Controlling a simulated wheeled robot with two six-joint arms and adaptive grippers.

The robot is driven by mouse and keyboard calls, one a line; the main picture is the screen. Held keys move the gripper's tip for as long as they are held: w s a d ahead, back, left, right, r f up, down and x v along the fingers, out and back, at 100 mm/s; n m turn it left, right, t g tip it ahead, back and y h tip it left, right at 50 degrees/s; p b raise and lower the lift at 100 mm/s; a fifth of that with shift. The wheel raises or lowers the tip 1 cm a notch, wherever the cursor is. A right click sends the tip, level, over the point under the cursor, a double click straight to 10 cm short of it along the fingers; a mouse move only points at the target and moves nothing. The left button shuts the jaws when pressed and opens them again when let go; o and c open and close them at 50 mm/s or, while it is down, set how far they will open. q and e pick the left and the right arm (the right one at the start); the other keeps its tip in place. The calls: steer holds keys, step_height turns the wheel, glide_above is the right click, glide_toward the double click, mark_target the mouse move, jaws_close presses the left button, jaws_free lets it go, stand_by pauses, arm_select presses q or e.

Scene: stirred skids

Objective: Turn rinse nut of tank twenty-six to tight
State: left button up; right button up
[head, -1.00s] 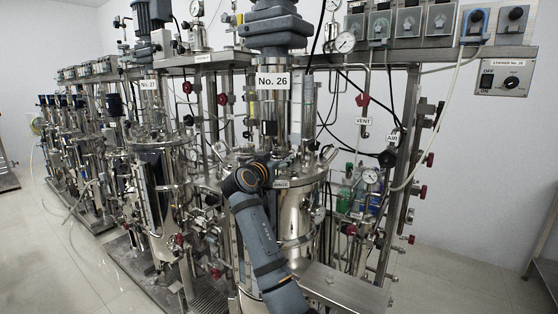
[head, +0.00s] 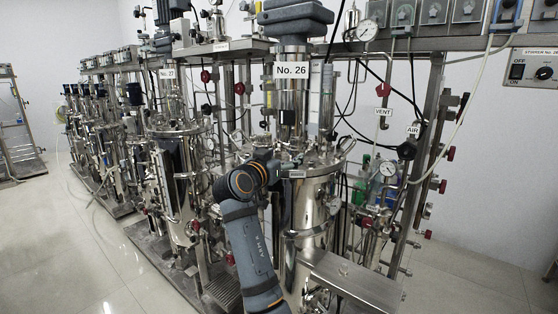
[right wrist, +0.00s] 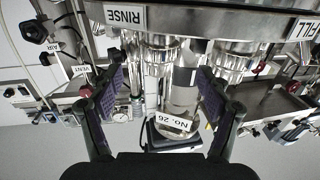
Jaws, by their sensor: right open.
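Tank twenty-six (head: 308,215) is a steel vessel under the sign No. 26 (head: 292,70). A small label (head: 297,174) sits at its lid edge, too small to read in the head view. In the right wrist view the picture is upside down, and the RINSE label (right wrist: 124,16) is on the lid rim. A ribbed, shiny fitting (right wrist: 158,50) beside that label, likely the rinse nut, lies between and beyond the fingers. My right gripper (right wrist: 160,78) is open, with nothing visibly gripped. In the head view the wrist mostly hides it. My left gripper is out of view.
Tank No. 27 (head: 178,180) and several more vessels stand to the left. Gauges, red-handled valves and pipes marked VENT (head: 383,112) and AIR (head: 413,130) crowd the right. A steel shelf (head: 352,282) juts out in front. Floor is clear at front left.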

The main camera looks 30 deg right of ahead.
steer(key=shift+v, duration=1.85)
